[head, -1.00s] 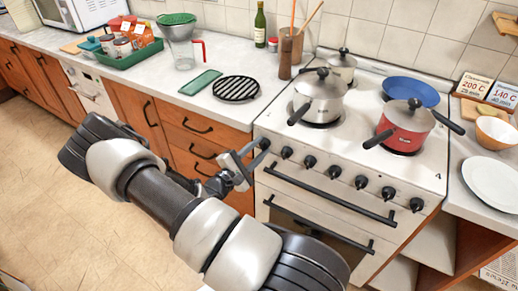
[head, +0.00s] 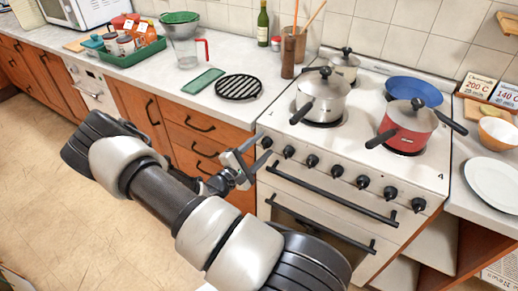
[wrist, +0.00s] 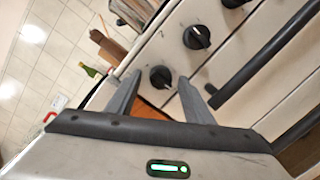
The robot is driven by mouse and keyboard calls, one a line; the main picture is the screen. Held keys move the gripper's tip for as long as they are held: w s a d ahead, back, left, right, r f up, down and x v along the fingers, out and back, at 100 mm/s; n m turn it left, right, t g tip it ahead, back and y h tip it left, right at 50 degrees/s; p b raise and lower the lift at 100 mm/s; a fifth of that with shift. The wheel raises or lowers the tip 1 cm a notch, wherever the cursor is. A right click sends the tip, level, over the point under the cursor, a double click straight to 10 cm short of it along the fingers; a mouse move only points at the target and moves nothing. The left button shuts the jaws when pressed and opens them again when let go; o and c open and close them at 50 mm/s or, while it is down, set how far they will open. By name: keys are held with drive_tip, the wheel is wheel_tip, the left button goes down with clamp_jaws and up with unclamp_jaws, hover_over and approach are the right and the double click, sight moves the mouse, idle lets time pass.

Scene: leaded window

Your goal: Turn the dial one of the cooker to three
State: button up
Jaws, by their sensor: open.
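The white cooker (head: 430,178) stands at the right, with a row of several black dials along its front. The leftmost dial (head: 267,142) is beside my gripper (head: 263,147). In the wrist view, my open gripper (wrist: 160,80) has its two fingers spread on either side of this end dial (wrist: 160,76). I cannot tell whether they touch it, but they are not closed on it. A neighbouring dial (wrist: 196,37) sits just beyond, outside the fingers. The dials' numbers are too small to read, so the end dial's setting cannot be told.
The oven handle (head: 330,197) runs below the dials. A black trivet (head: 239,87) lies on the counter left of the cooker. The floor is clear.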

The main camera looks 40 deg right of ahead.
drive_tip(key=v, duration=1.7)
drive_tip(key=shift+a, duration=0.2)
drive_tip(key=shift+r, duration=0.15)
drive_tip(key=s+a+r+m+y, duration=0.35)
drive_tip(key=r+y, duration=0.25)
drive_tip(key=r, duration=0.3)
drive_tip(key=s+a+r+m+y, duration=0.3)
drive_tip(key=s+r+y, duration=0.2)
drive_tip(key=r, duration=0.5)
drive_tip(key=s+a+r+m+y, duration=0.3)
drive_tip(key=s+r+y, duration=0.25)
drive_tip(key=r, duration=0.35)
wheel_tip(320, 180, up, 13)
drive_tip(key=p, duration=1.2)
drive_tip(key=shift+w+a+r+t+y, duration=0.2)
drive_tip(key=shift+w+a+t+y, duration=0.15)
drive_tip(key=shift+a+y, duration=0.1)
